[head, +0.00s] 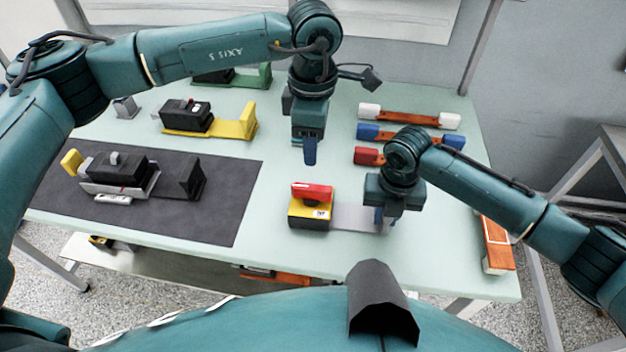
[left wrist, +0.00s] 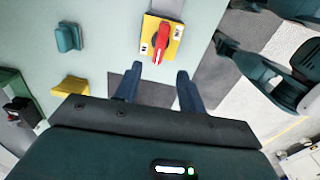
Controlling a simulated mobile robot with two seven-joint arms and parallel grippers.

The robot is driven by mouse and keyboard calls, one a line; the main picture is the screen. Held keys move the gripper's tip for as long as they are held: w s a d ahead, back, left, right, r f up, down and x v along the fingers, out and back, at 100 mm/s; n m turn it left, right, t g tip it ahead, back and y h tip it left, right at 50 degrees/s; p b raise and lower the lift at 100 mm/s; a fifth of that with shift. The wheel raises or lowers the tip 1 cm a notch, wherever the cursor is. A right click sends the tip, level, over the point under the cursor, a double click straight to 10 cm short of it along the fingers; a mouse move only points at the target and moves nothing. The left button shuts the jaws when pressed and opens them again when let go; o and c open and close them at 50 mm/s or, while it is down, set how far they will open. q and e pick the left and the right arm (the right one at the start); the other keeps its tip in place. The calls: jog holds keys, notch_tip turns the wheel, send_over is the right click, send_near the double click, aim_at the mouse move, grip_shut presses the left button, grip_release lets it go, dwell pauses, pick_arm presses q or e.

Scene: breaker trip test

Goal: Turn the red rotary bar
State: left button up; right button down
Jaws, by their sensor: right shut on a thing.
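The red rotary bar (head: 312,190) sits on a yellow-faced switch box (head: 308,209) near the table's front middle. The left wrist view shows the red bar (left wrist: 161,42) on its yellow face (left wrist: 150,28), beyond my fingertips. A grey base plate (head: 352,217) runs right from the box. My left gripper (head: 309,158) hangs behind and above the bar, fingers pointing down. In the left wrist view its fingers (left wrist: 160,71) are apart with nothing between them. My right gripper (head: 384,216) is shut on the right end of the grey base; the grasped part is mostly hidden.
A dark mat (head: 225,200) with a grey device (head: 118,172) lies left. Yellow (head: 240,126) and green (head: 265,75) fixtures stand behind. Bars with white (head: 410,117), blue (head: 368,132) and red (head: 366,155) ends lie back right. An orange-white block (head: 497,246) is at the right edge.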

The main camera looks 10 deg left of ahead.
aim_at(313, 187)
pick_arm(q)
notch_tip(313, 187, down, 11)
jog(key=shift+f, duration=0.1)
dwell(0.3)
grip_shut()
dwell(0.4)
